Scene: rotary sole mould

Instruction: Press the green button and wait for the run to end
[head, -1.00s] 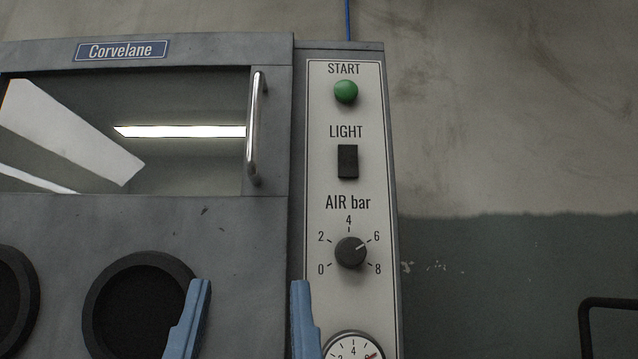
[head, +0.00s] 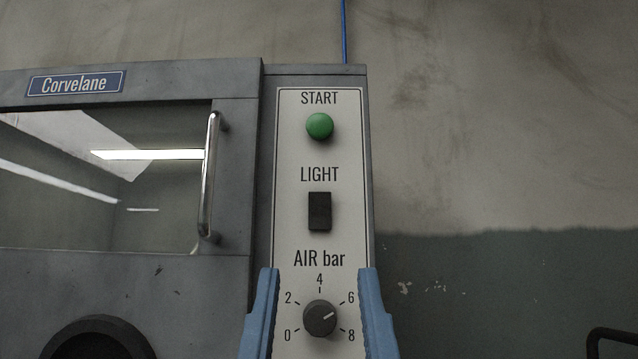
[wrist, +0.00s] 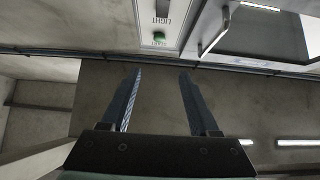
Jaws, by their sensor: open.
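The round green button (head: 319,126) sits under the word START near the top of a pale control panel (head: 290,220). My gripper (head: 318,270) is open and empty in the head view, its blue fingers on either side of the AIR bar knob, well below the button. In the wrist view, the picture is turned over; the green button (wrist: 159,38) shows beyond the open fingertips of my gripper (wrist: 158,74), roughly centred between them and apart from them. Whether the button is pressed cannot be told.
A black LIGHT switch (head: 319,211) lies between the button and the AIR bar knob (head: 319,318). Left of the panel are a metal door handle (head: 209,175) and the cabinet's window (head: 100,190). A dark round port (head: 95,345) is lower left. Bare wall is on the right.

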